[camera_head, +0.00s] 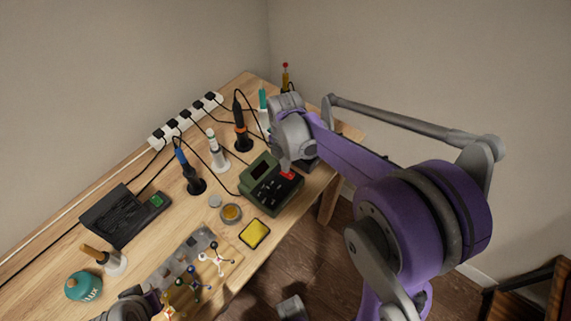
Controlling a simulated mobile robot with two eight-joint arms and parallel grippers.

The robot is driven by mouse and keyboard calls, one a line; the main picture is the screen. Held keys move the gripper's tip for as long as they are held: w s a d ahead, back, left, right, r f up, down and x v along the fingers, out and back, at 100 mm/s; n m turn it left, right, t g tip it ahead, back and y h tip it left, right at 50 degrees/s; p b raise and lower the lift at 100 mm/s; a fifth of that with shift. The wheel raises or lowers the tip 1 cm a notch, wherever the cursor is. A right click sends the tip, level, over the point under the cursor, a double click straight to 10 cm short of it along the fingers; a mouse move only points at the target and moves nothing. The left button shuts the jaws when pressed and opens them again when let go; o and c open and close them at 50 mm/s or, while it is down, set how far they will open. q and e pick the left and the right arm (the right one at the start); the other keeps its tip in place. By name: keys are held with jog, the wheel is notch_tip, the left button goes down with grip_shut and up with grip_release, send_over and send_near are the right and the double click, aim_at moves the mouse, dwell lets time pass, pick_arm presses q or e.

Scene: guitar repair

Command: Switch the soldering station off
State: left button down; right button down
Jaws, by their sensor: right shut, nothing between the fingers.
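The soldering station (262,198) is a dark green box with a dark sloped front panel, near the front right edge of the workbench. A red switch (288,175) shows on its right side; I cannot tell which way it is set. My right gripper (285,166) is shut and empty, pointing down right at the red switch. I cannot tell whether it touches. The gripper and wrist hide part of the station's back right. A grey part of my left arm (132,306) shows at the bottom left edge; its fingers cannot be made out.
Soldering irons in stands, including a blue one (190,172) and an orange one (240,125), stand behind the station with loose cables. A white power strip (186,120) lies along the wall. A yellow sponge (254,233) and round tin (231,213) lie in front.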

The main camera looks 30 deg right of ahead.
jog(key=shift+s+f, duration=0.1)
jog(key=shift+f, duration=0.05)
jog(key=shift+s+d, duration=0.15)
jog(key=shift+s, duration=0.3)
jog(key=shift+s+d+r, duration=0.2)
jog(key=shift+s, duration=0.05)
pick_arm(q)
jog(key=shift+r, duration=0.15)
jog(key=shift+w, duration=0.1)
pick_arm(e)
jog(key=shift+w, duration=0.1)
